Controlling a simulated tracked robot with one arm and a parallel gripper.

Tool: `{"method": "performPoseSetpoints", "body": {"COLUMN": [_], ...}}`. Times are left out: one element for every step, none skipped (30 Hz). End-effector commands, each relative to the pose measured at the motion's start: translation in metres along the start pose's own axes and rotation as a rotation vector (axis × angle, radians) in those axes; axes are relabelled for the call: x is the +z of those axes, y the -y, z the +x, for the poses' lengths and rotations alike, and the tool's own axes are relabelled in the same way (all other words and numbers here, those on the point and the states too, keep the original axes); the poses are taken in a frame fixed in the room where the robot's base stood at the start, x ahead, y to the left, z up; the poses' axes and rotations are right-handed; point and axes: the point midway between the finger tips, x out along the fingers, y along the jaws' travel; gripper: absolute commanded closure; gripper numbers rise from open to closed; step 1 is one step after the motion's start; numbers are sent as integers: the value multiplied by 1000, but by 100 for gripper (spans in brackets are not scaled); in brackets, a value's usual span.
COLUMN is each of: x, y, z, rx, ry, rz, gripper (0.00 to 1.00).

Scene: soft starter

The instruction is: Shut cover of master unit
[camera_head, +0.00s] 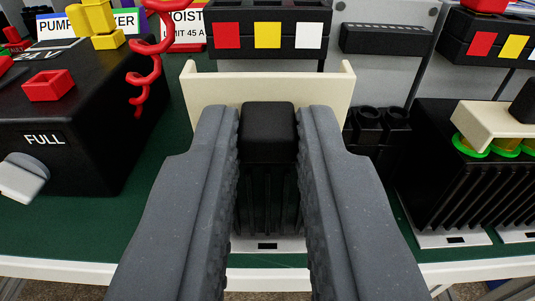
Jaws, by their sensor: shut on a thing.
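A cream cover (266,87) with short side walls stands at the middle of the view, just beyond my fingertips. A black block-shaped handle (268,140) is in front of it. My gripper (268,112) is shut on this handle, one grey finger on each side. Below the handle, a black finned unit body (268,205) shows between the fingers, above a pale base plate. The fingers hide the sides of this unit and the join between handle and cover. No label naming the master unit is readable.
At right, another black finned unit (445,175) has a cream cover (495,122) over green-ringed terminals. At left stands a black box (75,125) with a grey knob marked FULL (22,178) and a red coiled cord (150,60). A bar with red, yellow and white squares (268,35) is behind.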

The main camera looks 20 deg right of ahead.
Motion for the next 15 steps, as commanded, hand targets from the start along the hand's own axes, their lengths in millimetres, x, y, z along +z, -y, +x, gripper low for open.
{"method": "performPoseSetpoints", "body": {"x": [-6, -7, -8, -10, -12, -13, -15, -16, -18, -18, -18, -20, -21, -23, -23], "y": [0, 0, 0, 0, 0, 0, 0, 0, 0, 0, 0, 0, 0, 0, 1], "z": [0, 0, 1, 1, 2, 2, 3, 3, 4, 4, 5, 6, 6, 8, 8], "rx": [-1, 0, -1, -1, -1, -1, -2, -1, -2, -1, -1, -2, -1, -2, -3], "ry": [25, 43, 70, 88, 109, 141, 162, 189, 222, 249, 276, 309, 334, 356, 391], "rz": [0, 1, 1, 2, 3, 2, 2, 1, 1, 3, 2, 2, 3, 3, 1], "gripper": [100, 100, 100, 100, 100, 100, 100, 100, 100, 100, 100, 100, 100, 100, 100]}}
